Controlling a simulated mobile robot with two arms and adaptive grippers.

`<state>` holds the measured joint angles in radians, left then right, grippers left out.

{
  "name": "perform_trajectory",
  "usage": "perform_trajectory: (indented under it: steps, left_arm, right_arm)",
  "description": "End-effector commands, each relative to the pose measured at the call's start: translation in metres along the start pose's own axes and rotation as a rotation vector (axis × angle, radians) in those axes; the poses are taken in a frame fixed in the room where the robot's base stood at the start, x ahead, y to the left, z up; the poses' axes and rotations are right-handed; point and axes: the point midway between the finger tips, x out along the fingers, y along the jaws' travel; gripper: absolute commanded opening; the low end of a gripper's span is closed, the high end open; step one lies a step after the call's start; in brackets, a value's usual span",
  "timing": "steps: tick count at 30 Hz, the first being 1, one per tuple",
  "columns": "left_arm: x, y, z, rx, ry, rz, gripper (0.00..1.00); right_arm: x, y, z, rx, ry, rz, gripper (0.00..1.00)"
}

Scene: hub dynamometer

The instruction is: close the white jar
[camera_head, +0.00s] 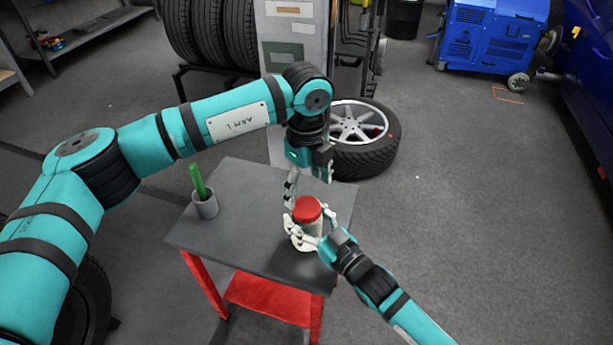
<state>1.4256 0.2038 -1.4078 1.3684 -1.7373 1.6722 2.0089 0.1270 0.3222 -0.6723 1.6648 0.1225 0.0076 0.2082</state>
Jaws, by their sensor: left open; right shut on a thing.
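The white jar (313,229) stands upright near the right side of the small grey-topped table (245,235). A red lid (307,209) sits on top of it; I cannot tell whether it is tight. My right gripper (311,229) comes from the lower right and is shut on the jar, its pale fingers around the body and hiding part of it. My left gripper (309,186) is open just above the lid, pointing down, with one finger at the left and one at the right. I cannot tell if a fingertip touches the lid.
A grey cup (205,207) with a green stick-like thing (198,181) stands at the table's left. A wheel (362,140) lies on the floor behind the table.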

Motion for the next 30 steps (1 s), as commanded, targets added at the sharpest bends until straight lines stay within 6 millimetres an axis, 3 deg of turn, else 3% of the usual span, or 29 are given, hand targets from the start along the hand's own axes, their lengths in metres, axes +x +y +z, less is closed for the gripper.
perform_trajectory:
  steps: [3, 10, 23, 30]
  left_arm:
    - [0.021, 0.001, 0.000, -0.001, 0.001, 0.002, 0.78]
    - [0.050, 0.000, 0.000, -0.001, 0.001, 0.000, 0.78]
    - [0.059, 0.000, 0.000, 0.000, 0.000, -0.001, 0.78]
    - [0.058, 0.000, 0.000, 0.000, 0.000, -0.001, 0.47]
  right_arm:
    - [0.000, 0.000, 0.000, 0.000, 0.000, 0.000, 0.00]
    - [0.000, 0.000, 0.000, 0.000, 0.000, 0.000, 0.00]
    - [0.000, 0.000, 0.000, 0.000, 0.000, 0.000, 0.00]
    - [0.000, 0.000, 0.000, 0.000, 0.000, 0.000, 0.00]
